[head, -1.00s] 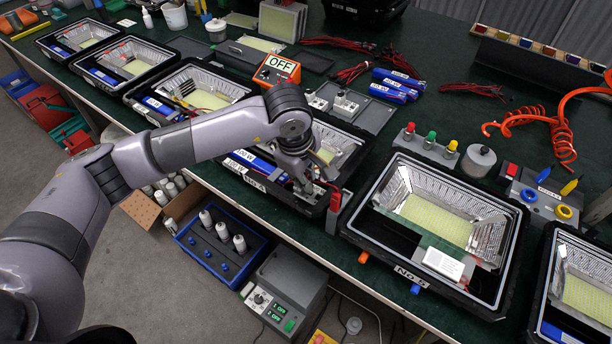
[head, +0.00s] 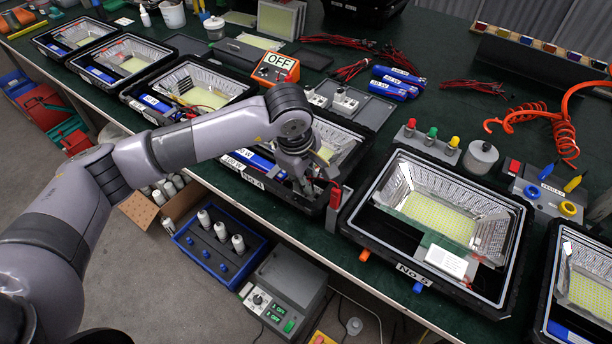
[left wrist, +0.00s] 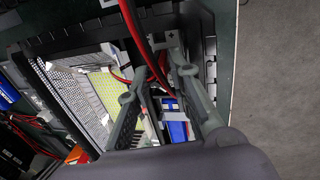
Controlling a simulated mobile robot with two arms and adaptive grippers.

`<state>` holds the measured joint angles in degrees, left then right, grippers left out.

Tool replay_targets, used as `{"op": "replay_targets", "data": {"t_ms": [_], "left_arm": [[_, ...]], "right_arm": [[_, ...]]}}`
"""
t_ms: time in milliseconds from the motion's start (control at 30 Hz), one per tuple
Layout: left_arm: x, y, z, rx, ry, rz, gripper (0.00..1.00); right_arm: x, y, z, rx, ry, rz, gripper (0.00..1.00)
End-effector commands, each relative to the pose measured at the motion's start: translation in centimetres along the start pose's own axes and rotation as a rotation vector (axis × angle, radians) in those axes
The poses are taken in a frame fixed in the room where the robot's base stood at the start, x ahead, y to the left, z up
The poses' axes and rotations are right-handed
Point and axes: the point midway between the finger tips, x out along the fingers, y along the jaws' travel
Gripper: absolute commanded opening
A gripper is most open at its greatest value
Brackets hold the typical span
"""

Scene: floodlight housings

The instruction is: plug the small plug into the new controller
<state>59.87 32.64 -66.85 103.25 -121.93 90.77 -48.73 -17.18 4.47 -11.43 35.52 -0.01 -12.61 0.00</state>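My left gripper (head: 306,184) reaches down into the right end of the open floodlight housing No 4 (head: 290,197). A blue controller with a white label (head: 246,160) lies in that housing, left of the gripper. In the left wrist view, a blue block with white labels (left wrist: 178,131) shows between the fingers. Red wires (left wrist: 150,58) run down between and past the fingers of the left gripper (left wrist: 160,62). The fingertips lie close to the wires; I cannot tell whether they grip anything. The small plug cannot be made out. My right gripper is out of view.
Housing No 5 (head: 345,222) stands close on the right, with a red upright piece (head: 335,197) between the two housings. An orange box marked OFF (head: 277,69) and spare blue controllers (head: 393,87) stand behind. My left arm crosses above the housings.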

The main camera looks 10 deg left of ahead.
Motion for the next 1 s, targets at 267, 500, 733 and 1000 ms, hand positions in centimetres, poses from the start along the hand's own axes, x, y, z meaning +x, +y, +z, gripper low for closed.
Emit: {"op": "replay_targets", "data": {"t_ms": [267,500,733,1000], "left_arm": [[0.0,0.0,0.0,0.0,0.0,0.0,0.38],[-0.1,0.0,0.0,0.0,0.0,0.0,0.38],[-2.4,0.1,0.0,0.001,0.0,0.004,0.38],[-8.2,0.1,0.0,0.001,0.001,0.005,0.38]], "right_arm": [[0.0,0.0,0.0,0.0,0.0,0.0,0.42],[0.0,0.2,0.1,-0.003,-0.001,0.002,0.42],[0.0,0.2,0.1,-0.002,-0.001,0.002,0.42],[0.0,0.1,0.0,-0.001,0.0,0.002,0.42]]}}
